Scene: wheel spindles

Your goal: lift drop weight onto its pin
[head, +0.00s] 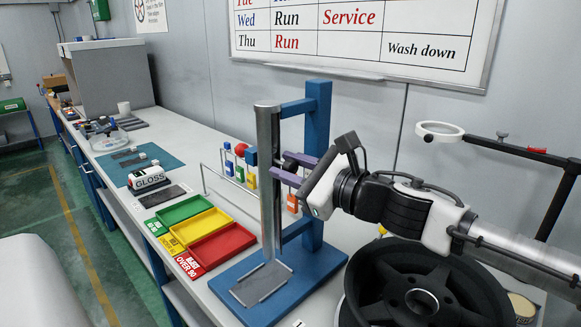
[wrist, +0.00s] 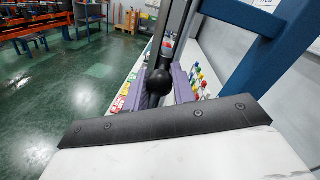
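The drop-weight stand has a blue base (head: 262,292), a blue post (head: 318,130) and an upright grey metal guide (head: 267,180). My gripper (head: 290,168) reaches in from the right, its two purple fingers beside the guide. In the wrist view, a round black knob (wrist: 159,82) sits between the fingers, with no clear gap on either side, so my gripper looks shut on it. The knob appears to belong to the drop weight. The weight's body is hidden by the guide and my fingers, and I cannot make out the pin.
Green (head: 184,211), yellow and red trays (head: 222,248) lie left of the stand. A rail with coloured tags (head: 238,172) stands behind it. A black wheel rim (head: 425,290) sits at the right under my arm. A magnifier (head: 440,129) stands at the back right.

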